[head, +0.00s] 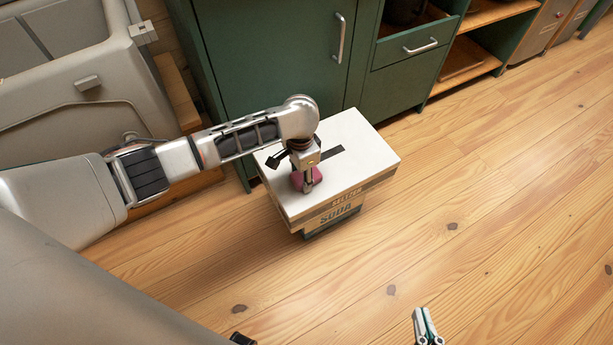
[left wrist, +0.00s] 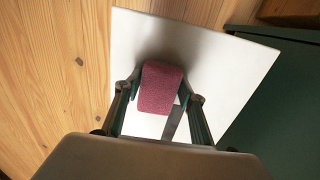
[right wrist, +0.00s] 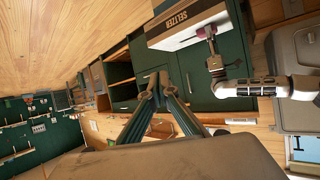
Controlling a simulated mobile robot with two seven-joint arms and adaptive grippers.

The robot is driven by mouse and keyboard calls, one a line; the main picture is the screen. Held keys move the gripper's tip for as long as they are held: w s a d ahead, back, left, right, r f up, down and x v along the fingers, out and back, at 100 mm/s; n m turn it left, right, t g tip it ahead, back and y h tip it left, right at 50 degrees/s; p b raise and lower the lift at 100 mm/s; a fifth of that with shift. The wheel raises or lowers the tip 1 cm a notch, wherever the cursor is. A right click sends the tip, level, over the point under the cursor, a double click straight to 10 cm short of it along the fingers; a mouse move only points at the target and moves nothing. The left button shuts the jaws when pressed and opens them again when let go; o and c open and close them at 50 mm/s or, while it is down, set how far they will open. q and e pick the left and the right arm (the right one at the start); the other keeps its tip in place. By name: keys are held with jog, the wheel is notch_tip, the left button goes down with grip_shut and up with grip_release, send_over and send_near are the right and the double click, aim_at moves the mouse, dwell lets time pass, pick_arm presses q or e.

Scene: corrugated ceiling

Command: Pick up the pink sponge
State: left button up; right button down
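The pink sponge (head: 314,174) is over the white top of a box marked "SELTZER" and "SODA" (head: 360,160). My left gripper (head: 308,182) points down at it. In the left wrist view the sponge (left wrist: 160,88) is between the two fingers of my left gripper (left wrist: 162,84), with the fingertips against its sides. I cannot tell whether it is clear of the box top. My right gripper (head: 426,322) is away to the lower right over the floor. In the right wrist view its fingertips (right wrist: 155,92) are together, with nothing between them.
Green cabinets (head: 270,65) with metal handles stand right behind the box. Open wooden shelves (head: 465,62) are further right. A grey appliance-like unit (head: 80,80) is at the left. The wooden floor (head: 500,200) right of the box is clear.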

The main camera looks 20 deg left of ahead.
aim_at(302, 175)
dwell(0.4)
